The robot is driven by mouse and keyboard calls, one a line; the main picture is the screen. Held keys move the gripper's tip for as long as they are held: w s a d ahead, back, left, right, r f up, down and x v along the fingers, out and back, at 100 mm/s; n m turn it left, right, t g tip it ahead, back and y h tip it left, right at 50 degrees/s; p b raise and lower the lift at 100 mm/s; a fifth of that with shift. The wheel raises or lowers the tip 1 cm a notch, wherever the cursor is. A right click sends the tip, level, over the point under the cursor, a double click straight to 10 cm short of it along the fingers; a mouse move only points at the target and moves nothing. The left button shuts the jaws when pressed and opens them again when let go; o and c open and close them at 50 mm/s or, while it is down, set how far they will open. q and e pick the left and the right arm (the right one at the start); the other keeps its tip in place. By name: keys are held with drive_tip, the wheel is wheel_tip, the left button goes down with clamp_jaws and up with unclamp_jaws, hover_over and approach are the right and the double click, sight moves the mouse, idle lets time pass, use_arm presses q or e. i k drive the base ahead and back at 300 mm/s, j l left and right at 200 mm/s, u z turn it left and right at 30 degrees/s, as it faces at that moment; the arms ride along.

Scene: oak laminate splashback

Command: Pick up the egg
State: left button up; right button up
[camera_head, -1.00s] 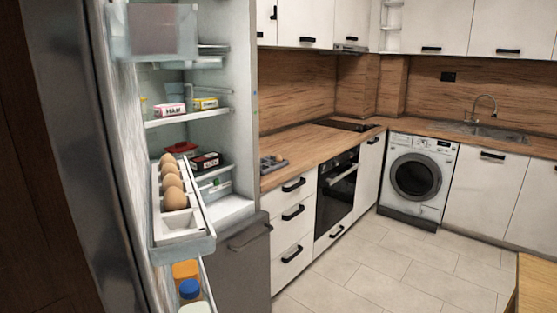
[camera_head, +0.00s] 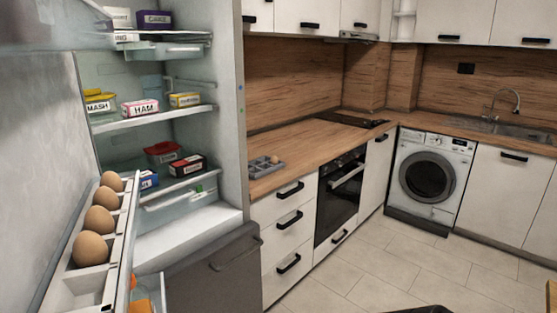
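Several brown eggs sit in a row in a white egg rack (camera_head: 75,289) on the open fridge door at the left. The nearest egg (camera_head: 90,249) is the largest in view. Another egg (camera_head: 99,220) is just behind it, with more eggs farther back, such as the far egg (camera_head: 112,181). The front slots of the rack are empty. Neither of my grippers can be made out in the head view.
The fridge stands open, with packets such as a HAM box (camera_head: 140,107) on its shelves. A grey tray (camera_head: 264,165) lies on the wooden counter (camera_head: 320,140). A washing machine (camera_head: 429,180) stands at the back right. A dark object (camera_head: 424,309) shows at the bottom edge.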

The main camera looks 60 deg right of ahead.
sight(274, 161)
drive_tip(key=l, duration=0.95)
drive_tip(key=i+l, duration=0.15)
drive_tip(key=l, duration=1.75)
